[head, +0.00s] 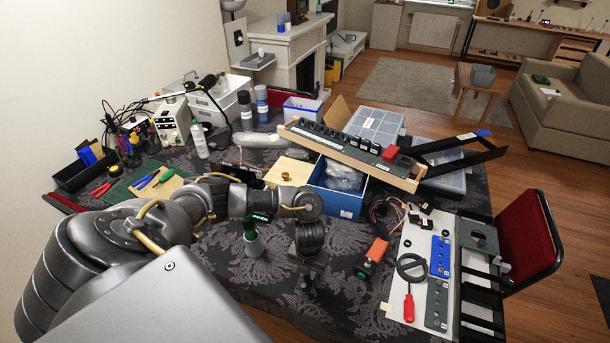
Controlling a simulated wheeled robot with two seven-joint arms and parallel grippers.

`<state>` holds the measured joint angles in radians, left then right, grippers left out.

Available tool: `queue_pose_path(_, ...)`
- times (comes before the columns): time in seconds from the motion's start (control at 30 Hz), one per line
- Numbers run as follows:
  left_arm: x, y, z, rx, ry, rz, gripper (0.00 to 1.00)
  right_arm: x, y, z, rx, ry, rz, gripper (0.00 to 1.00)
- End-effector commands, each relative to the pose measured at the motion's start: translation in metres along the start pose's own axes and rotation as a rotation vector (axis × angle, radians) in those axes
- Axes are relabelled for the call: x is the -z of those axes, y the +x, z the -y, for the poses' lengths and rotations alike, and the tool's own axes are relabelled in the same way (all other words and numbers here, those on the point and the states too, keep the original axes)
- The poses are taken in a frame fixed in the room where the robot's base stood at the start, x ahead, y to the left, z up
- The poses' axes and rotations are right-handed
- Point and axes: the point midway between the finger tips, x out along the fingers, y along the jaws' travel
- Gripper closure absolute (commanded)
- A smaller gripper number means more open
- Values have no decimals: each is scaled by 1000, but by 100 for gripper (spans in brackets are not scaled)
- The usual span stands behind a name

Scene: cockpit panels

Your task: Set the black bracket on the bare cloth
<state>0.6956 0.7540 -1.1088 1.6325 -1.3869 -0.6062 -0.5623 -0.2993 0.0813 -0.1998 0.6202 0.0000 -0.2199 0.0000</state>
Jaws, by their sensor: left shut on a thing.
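My left gripper (308,277) points down over the front middle of the table, below my dark wrist. It is shut on a small dark thing, which I take to be the black bracket; the fingers and wrist hide most of it, so its shape is unclear. The dark patterned cloth (215,258) covers the table and is bare around and below the gripper. I cannot tell whether the held thing touches the cloth. My right gripper is not in view.
A green-capped bottle (252,238) stands just left of the gripper. An orange-and-green tool (372,258) lies to the right. A blue box (338,203) is behind, under a long switch panel (345,150).

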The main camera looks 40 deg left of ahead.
Motion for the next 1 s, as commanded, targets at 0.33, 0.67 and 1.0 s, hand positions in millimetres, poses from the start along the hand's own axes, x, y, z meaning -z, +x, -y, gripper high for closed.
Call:
queue_pose_path(0.33, 2, 28, -9, -2, -2, -4, 100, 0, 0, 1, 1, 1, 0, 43)
queue_pose_path(0.67, 1, 41, -9, 0, 1, 2, 100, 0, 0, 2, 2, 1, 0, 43)
queue_pose_path(1.0, 1, 44, -9, -1, 1, 1, 68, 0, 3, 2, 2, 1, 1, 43)
